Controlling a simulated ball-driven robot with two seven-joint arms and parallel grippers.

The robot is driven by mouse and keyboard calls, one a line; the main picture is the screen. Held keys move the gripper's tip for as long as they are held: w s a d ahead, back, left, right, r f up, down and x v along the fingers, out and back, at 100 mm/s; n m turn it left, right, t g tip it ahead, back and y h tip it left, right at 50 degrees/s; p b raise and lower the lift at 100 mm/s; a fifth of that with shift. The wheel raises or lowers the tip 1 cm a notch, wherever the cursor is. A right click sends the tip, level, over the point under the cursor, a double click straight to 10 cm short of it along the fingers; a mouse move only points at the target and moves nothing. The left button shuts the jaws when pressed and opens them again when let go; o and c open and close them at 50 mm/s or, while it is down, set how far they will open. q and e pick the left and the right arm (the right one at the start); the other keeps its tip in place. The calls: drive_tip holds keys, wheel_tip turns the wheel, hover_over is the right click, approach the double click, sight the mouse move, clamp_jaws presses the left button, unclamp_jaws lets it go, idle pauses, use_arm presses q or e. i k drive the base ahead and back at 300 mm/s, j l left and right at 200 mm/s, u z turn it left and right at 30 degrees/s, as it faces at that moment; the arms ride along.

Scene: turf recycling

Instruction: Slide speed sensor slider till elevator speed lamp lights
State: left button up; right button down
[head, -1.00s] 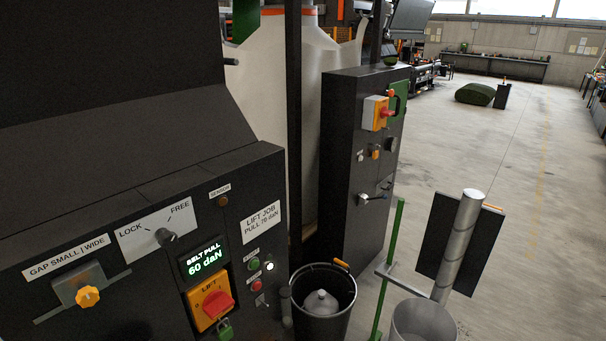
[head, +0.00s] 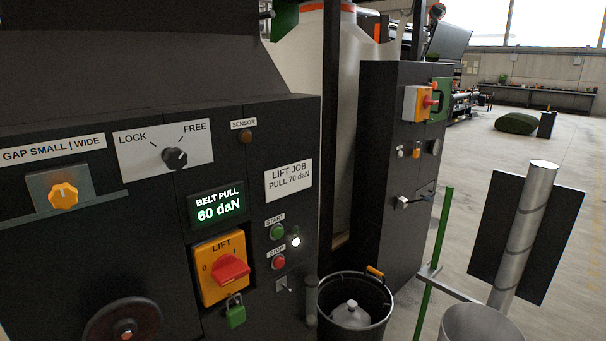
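A slider with a yellow-orange star knob (head: 63,196) on a grey plate sits at the left of the dark control panel, on a horizontal rail. The label above it (head: 53,150) reads GAP SMALL | WIDE. The knob stands toward the left part of the visible rail. A small round amber-brown lamp (head: 245,137) under the label SENSOR looks dark. A black LOCK/FREE knob (head: 174,156) sits between them; its exact setting is hard to tell. Neither of my grippers shows.
The green display (head: 218,207) reads BELT PULL 60 daN. Below it is a red LIFT switch (head: 232,268) with a green padlock (head: 235,311). A small white light (head: 295,241) glows beside START. A handwheel (head: 122,322) juts out lower left. A black bin (head: 372,282) stands right of the panel.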

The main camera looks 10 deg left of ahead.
sight(63, 187)
drive_tip(key=u, duration=1.4)
